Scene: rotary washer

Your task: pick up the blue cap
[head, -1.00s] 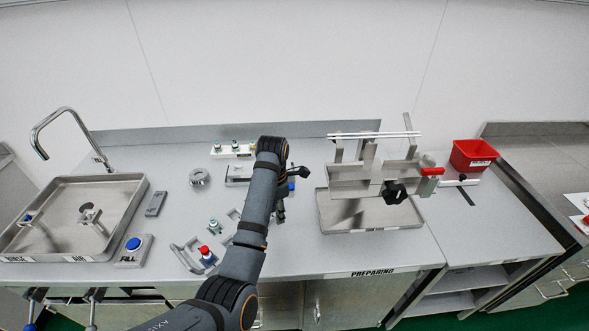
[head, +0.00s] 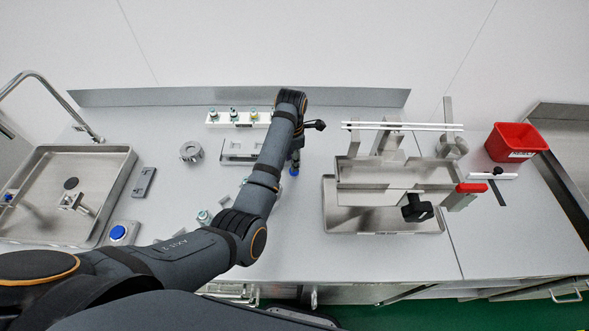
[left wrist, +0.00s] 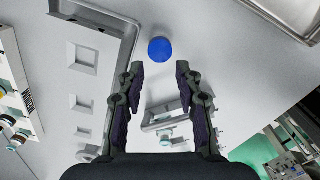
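The blue cap (left wrist: 159,49) is a round blue disc on the grey worktop in the left wrist view, just beyond and centred between the fingertips. In the head view a small blue spot, the cap (head: 294,171), shows just below the end of my left arm. My left gripper (left wrist: 160,68) is open and empty, with one finger on each side and a clear gap between them. In the head view my left gripper (head: 295,158) is mostly hidden by its own wrist. My right gripper is not in view.
A metal holder (head: 238,148) and a white rack (head: 225,120) with several capped bottles stand left of the wrist. A metal tray (head: 400,222) under a steel frame stands to the right, with a red bin (head: 515,140) beyond. A sink (head: 115,190) is at left.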

